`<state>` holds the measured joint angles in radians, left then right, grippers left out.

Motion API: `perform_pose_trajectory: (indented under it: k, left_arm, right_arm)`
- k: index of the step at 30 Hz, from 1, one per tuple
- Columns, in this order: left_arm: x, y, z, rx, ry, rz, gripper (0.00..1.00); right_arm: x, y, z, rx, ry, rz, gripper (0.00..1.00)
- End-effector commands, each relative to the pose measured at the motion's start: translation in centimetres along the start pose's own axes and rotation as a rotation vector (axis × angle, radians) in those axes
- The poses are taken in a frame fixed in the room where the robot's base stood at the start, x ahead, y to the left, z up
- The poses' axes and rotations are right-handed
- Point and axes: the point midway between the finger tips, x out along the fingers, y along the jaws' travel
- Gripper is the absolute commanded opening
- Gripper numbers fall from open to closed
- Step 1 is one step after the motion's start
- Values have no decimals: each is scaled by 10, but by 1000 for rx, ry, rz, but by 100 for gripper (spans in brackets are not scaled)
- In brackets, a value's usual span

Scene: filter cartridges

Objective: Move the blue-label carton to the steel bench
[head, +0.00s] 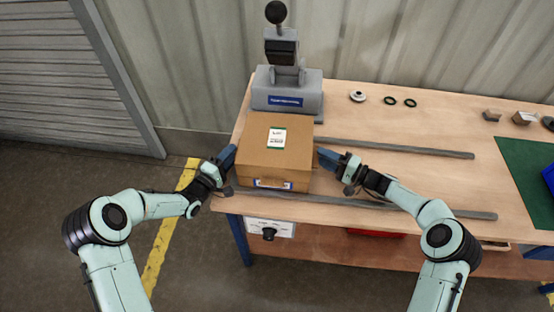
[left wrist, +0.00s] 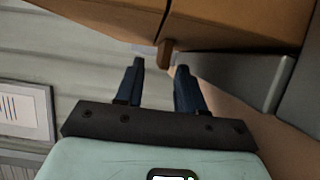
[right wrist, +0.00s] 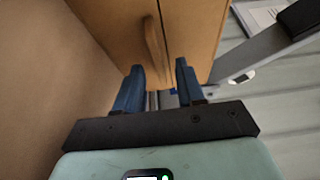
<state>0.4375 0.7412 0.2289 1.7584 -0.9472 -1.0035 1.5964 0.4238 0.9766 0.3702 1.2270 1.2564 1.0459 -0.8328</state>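The brown carton (head: 275,155) sits closed on the wooden bench top, in front of the grey press. Its front face has a small label with blue on it; a white and green label is on top. My left gripper (head: 230,157) is at its left side, open. In the left wrist view a brown handle tab (left wrist: 165,52) is at the fingertips, nearer the right finger. My right gripper (head: 322,157) is at its right side, open. In the right wrist view a handle strip (right wrist: 155,50) lies between the fingertips, with gaps. I cannot tell whether any finger touches.
The grey press (head: 287,90) stands right behind the carton. Two grey rails (head: 400,148) run along the wooden bench (head: 440,185). Small rings, several small parts and a green mat (head: 528,165) lie to the right. A yellow floor line (head: 155,255) runs at left.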

Motion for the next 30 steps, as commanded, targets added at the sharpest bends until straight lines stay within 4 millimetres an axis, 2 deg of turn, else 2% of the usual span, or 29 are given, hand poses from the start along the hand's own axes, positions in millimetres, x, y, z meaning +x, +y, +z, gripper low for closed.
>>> perform_pose_trajectory:
  k: [6,16,17,18,20,30]
  left_arm:
    - [19,0,0,0,0,0,38]
    - [21,0,0,-1,0,-1,38]
    - [21,0,0,-1,0,-1,32]
    - [21,0,0,-1,0,-1,19]
    - [21,0,0,0,0,-1,0]
    - [21,1,0,1,0,2,0]
  right_arm:
    - [10,0,0,0,1,1,38]
    - [12,0,0,1,1,1,38]
    - [12,0,0,1,1,1,32]
    - [12,0,0,1,1,1,19]
    - [12,0,0,1,1,1,0]
    - [12,-1,0,0,1,-1,0]
